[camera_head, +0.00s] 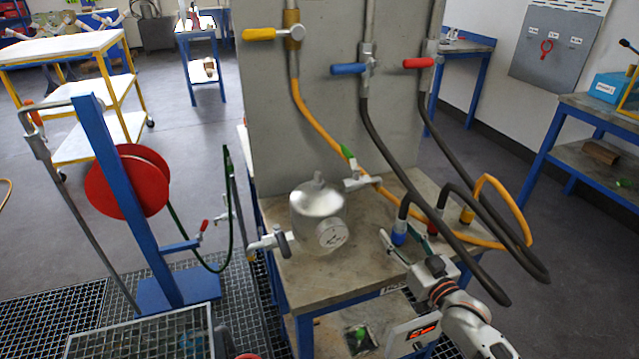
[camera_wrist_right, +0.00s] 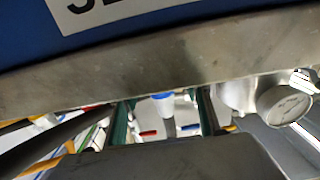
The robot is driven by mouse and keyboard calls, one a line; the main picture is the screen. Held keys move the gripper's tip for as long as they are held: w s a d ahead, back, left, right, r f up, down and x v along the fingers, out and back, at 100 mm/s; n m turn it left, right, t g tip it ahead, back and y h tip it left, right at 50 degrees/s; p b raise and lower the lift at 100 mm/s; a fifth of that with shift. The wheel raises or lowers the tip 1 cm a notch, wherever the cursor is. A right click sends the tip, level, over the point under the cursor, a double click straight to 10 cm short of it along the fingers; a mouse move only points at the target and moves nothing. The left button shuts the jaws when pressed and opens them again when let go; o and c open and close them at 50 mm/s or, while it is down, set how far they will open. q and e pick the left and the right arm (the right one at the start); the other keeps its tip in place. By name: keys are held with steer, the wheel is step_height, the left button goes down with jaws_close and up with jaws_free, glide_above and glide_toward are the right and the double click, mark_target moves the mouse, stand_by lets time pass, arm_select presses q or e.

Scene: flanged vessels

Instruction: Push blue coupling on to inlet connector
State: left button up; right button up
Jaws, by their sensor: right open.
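The blue coupling (camera_head: 399,234) hangs at the end of a black hose above the table. In the right wrist view the coupling (camera_wrist_right: 163,97) shows between the two dark green fingers. My right gripper (camera_head: 410,243) is open around or just in front of the coupling; I cannot tell whether it touches. The metal vessel (camera_head: 317,212) with its round gauge (camera_head: 332,234) stands upright on the table, left of the gripper. A fitting with a grey handle (camera_head: 282,243) sticks out at the vessel's left. I cannot tell which fitting is the inlet connector. My left gripper is out of view.
A grey panel (camera_head: 330,90) stands behind. The table's front (camera_head: 340,272) is bare.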

mark_target(405, 222)
jaws_close()
steer(key=shift+r+p, duration=0.3)
steer(key=shift+r, duration=0.1)
steer(key=shift+r, duration=0.15)
steer(key=shift+r+p, duration=1)
steer(key=shift+p, duration=0.25)
steer(key=shift+r+p, duration=1.15)
steer(key=shift+p, duration=0.05)
